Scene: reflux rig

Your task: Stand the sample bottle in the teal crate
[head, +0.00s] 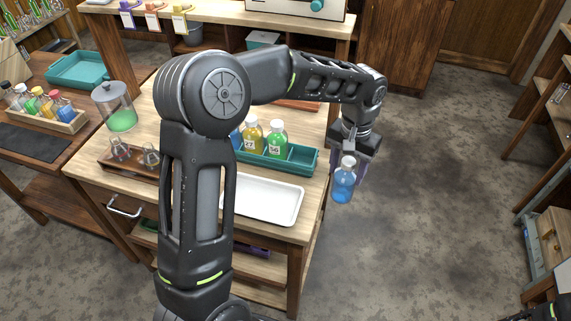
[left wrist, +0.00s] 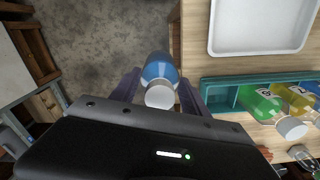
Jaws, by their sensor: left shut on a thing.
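The sample bottle, clear with blue liquid and a white cap (head: 344,184), hangs roughly upright in my left gripper (head: 354,160), off the table's right edge and over the floor. In the left wrist view the bottle (left wrist: 159,70) sits between both fingers of the left gripper (left wrist: 160,88). The teal crate (head: 285,168) stands on the table, left of the bottle. It holds a yellow, a green and a partly hidden blue bottle; its right-end compartment looks empty. The crate (left wrist: 222,80) also shows in the left wrist view.
A white tray (head: 275,199) lies in front of the crate. A lidded jar with green contents (head: 116,108) and a wooden rack with small glassware (head: 130,160) stand at the left. My left arm hides part of the table. The floor (head: 420,200) right of the table is clear.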

